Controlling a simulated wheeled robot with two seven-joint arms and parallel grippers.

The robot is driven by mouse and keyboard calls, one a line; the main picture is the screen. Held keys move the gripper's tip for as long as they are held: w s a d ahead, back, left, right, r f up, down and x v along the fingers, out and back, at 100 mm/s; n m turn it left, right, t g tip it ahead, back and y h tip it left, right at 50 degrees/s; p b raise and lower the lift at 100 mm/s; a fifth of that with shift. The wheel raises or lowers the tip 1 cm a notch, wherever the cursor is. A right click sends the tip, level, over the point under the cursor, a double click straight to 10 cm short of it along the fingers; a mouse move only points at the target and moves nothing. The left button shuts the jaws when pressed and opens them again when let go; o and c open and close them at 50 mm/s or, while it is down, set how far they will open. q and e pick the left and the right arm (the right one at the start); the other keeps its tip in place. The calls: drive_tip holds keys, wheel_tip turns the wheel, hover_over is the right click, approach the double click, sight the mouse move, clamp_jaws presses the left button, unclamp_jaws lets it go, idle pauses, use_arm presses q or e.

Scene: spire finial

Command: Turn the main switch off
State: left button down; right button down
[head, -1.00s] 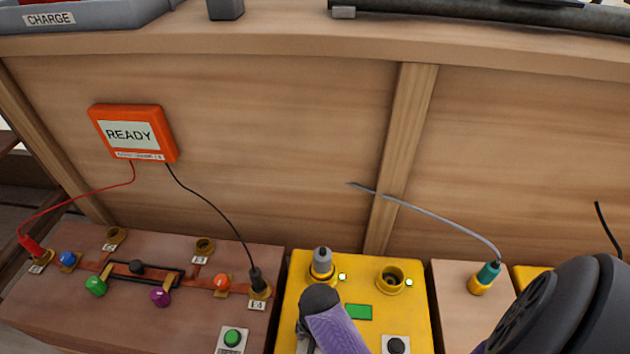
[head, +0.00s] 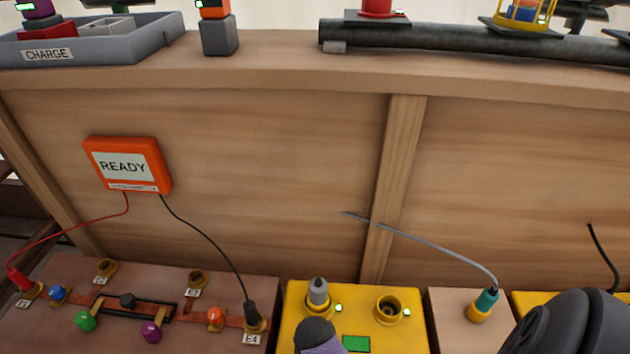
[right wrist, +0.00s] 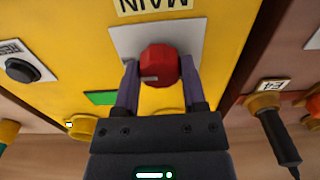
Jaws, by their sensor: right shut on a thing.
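The main switch is a red knob (right wrist: 160,64) on a pale plate (right wrist: 199,45) marked MAIN, on the yellow box (right wrist: 80,20) in the right wrist view. My right gripper (right wrist: 158,84) has its purple fingers on both sides of the knob and is shut on it. A small pale mark shows on the knob's near side; which setting it points to I cannot tell. In the head view the yellow box (head: 415,340) is cut by the lower edge and the knob is out of frame. A dark and purple part of my arm covers some of the box.
A black plug (head: 250,314) stands in socket E4, left of the yellow box. A black button (right wrist: 22,69) sits near the knob. An orange READY display (head: 127,165) hangs on the wooden wall. A grey cable (head: 430,234) rises from a teal plug on the right.

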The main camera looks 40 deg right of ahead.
drive_tip(key=shift+r+n+p, duration=0.2)
drive_tip(key=shift+n+p, duration=0.5)
drive_tip(key=shift+n, duration=0.2)
drive_tip(key=n+p, duration=0.1)
drive_tip(key=n, duration=0.1)
drive_tip(key=shift+n, duration=0.3)
drive_tip(key=n+p, duration=0.2)
drive_tip(key=n, duration=0.2)
drive_tip(key=shift+d+f, duration=0.1)
drive_tip(key=n, duration=0.5)
use_arm(q)
drive_tip(key=shift+s+r+p, duration=0.1)
drive_tip(key=shift+s+r, duration=0.2)
drive_tip(key=shift+r, duration=0.45)
drive_tip(key=shift+s+r+p, duration=0.15)
drive_tip(key=shift+s+r, duration=0.15)
drive_tip(key=shift+r, duration=0.4)
drive_tip(key=shift+s+r+p, duration=0.1)
drive_tip(key=shift+s+r, duration=0.2)
drive_tip(key=shift+r, duration=0.45)
use_arm(e)
drive_tip(key=shift+f+n, duration=0.1)
drive_tip(key=shift+n, duration=2.2)
drive_tip(key=shift+c, duration=0.7)
unclamp_jaws()
